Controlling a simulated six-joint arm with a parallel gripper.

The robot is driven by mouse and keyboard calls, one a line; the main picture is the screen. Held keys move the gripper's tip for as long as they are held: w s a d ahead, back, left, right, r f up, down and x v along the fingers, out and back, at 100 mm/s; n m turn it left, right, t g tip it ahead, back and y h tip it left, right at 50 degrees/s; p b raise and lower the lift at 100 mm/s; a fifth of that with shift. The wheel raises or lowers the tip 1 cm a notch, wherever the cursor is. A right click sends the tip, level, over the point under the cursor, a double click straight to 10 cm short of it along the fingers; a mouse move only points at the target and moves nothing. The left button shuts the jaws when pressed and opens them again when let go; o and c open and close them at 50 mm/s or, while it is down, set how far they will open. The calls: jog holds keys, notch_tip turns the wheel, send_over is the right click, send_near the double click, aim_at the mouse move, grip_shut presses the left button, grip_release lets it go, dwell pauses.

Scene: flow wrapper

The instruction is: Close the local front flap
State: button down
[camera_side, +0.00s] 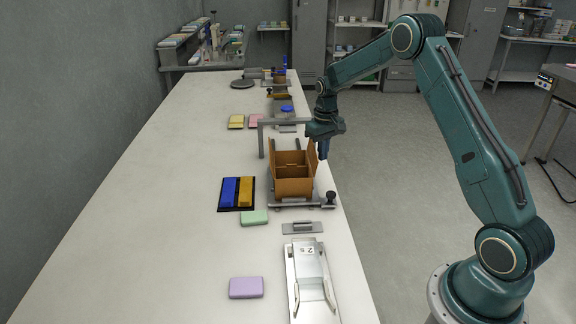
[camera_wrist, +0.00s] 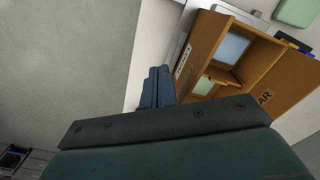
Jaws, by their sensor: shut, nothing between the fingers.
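An open orange-brown carton (camera_side: 293,187) stands on a grey fixture on the table, with upright panels at its left and right in the side view. I cannot tell which panel is the local front flap. My gripper (camera_side: 323,154) is shut and empty, pointing down just outside the carton's right panel (camera_side: 314,158). I cannot tell if it touches. In the wrist view, the shut fingers (camera_wrist: 157,88) are left of the carton (camera_wrist: 205,48). A pale blue block (camera_wrist: 232,47) and a pale green block (camera_wrist: 203,86) show inside it.
A grey bracket (camera_side: 262,140) stands behind the carton. A black knob (camera_side: 331,197) is at the fixture's right end. A black tray (camera_side: 222,207) with blue and yellow blocks lies left, near a green block (camera_side: 254,217). The table's right edge is close to my gripper; open floor lies beyond.

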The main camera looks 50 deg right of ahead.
aim_at(313, 151)
jog(key=shift+w, duration=0.1)
jog(key=shift+w+a, duration=1.1)
jog(key=shift+a, duration=0.1)
jog(key=shift+r, duration=0.1)
jog(key=shift+s+d+r, duration=0.2)
jog(key=shift+r, duration=0.65)
jog(key=shift+s+d+r, duration=0.15)
jog(key=shift+d+r, duration=0.05)
jog(key=shift+r, duration=0.65)
jog(key=w+a+r, duration=0.2)
jog(key=w+a, duration=0.1)
jog(key=shift+w+a+r, duration=0.15)
jog(key=shift+w+a, duration=0.05)
